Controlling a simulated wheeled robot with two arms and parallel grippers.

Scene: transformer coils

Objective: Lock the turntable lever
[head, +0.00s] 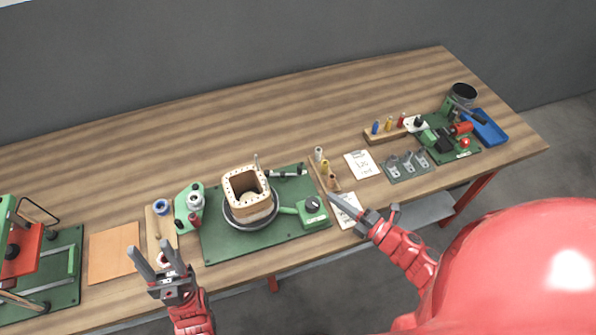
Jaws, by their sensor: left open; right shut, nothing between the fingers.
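The turntable (235,221) is a dark round disc on a green base board (225,248), near the table's front edge. A square wooden former (236,181) with a hollow middle stands on it. A green lever-like arm (287,210) sticks out from the disc's right side toward a green box with a dark knob (312,206). I cannot tell whether it is locked. My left gripper (155,250) is open and empty, front left of the board. My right gripper (331,195) is shut and empty, its tips just right of the green box and apart from it as far as I can tell.
A wooden rack with spools (324,173) stands right of the board, near white cards (361,164). A green holder with a white spool (190,203) is at left. Further right are a tool board (455,150) and blue tray (488,128). The table's back is clear.

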